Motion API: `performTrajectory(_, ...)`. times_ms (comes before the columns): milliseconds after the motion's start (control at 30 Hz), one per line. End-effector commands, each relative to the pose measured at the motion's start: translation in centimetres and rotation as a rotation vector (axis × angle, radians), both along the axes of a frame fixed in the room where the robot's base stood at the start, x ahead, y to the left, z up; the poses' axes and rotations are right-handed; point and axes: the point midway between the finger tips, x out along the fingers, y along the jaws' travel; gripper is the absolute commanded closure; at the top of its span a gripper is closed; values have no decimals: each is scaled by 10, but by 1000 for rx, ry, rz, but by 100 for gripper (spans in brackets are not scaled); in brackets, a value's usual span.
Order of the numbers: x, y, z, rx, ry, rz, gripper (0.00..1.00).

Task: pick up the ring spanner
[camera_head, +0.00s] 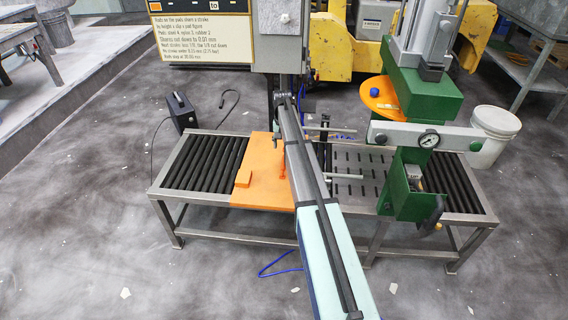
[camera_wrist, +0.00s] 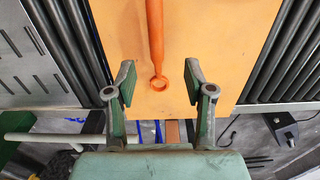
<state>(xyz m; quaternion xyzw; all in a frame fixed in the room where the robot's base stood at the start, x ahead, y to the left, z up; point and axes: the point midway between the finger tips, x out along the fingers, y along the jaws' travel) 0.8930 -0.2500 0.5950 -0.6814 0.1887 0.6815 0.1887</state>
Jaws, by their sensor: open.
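The orange ring spanner (camera_wrist: 155,40) lies on an orange board (camera_wrist: 205,40), its ring end towards my gripper in the wrist view. In the head view the spanner (camera_head: 282,168) shows beside my arm, partly hidden by it. My gripper (camera_wrist: 159,80) is open and empty. Its two fingers appear on either side of the ring end, with clear gaps and no visible contact. I cannot tell its height above the board. In the head view my arm hides much of the gripper.
The orange board (camera_head: 262,190) rests on a roller bench (camera_head: 200,160). A sign (camera_head: 200,30) hangs behind.

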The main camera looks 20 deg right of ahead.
Motion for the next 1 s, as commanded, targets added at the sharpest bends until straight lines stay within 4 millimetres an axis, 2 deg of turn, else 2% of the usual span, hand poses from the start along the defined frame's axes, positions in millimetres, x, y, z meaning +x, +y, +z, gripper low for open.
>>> performTrajectory(33, 0, 0, -11, 0, 2, 0, 47)
performTrajectory(200, 0, 0, -35, 1, 1, 1, 47)
performTrajectory(500, 0, -1, -50, 0, 0, 1, 47)
performTrajectory(833, -2, -6, -90, 1, 1, 1, 47)
performTrajectory(1000, -2, -6, -96, 0, 0, 1, 47)
